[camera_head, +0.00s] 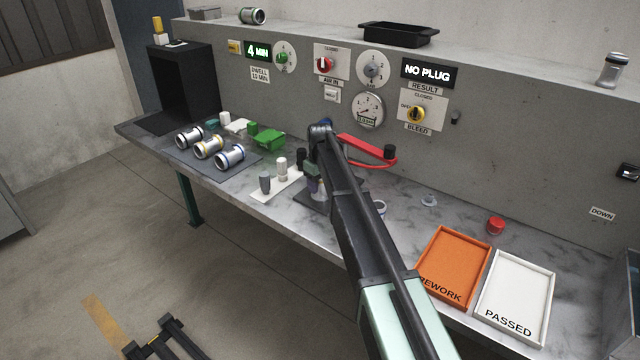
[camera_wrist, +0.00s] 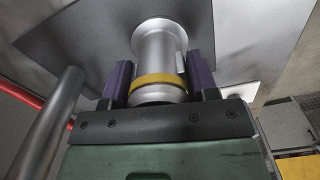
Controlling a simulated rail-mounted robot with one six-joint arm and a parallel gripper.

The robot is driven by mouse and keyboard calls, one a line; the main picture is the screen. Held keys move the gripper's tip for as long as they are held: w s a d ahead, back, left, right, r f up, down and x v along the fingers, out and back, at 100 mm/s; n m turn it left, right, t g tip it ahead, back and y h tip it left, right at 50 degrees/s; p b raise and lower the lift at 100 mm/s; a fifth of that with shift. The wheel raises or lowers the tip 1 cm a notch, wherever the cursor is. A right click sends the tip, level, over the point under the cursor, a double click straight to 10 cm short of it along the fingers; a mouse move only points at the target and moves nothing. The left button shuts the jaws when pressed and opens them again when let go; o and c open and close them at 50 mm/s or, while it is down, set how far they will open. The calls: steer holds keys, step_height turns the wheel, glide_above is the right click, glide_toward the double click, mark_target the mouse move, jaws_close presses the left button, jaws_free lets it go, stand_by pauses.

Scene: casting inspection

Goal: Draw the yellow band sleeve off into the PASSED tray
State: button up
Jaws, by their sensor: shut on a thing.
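In the wrist view, my gripper (camera_wrist: 160,72) has its two purple fingers on either side of a grey metal sleeve with a yellow band (camera_wrist: 157,81) and is shut on it. The sleeve's flanged far end is at a grey plate; I cannot tell whether it touches. In the head view my arm hides most of the gripper and sleeve, near a dark plate on the bench. The white PASSED tray (camera_head: 520,280) lies at the bench's right front and looks empty.
The orange REWORK tray (camera_head: 455,263) sits left of PASSED, with a red cap (camera_head: 495,225) behind. A red lever (camera_head: 365,148) reaches out behind my arm. Several banded sleeves lie on a mat (camera_head: 205,168) at left. A grey post (camera_wrist: 55,120) stands left of my gripper.

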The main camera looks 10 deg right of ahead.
steer(key=shift+c, duration=1.2)
steer(key=shift+r+p, duration=1.95)
step_height(320, 180, up, 4)
steer(key=p, duration=0.4)
steer(key=shift+r, duration=0.1)
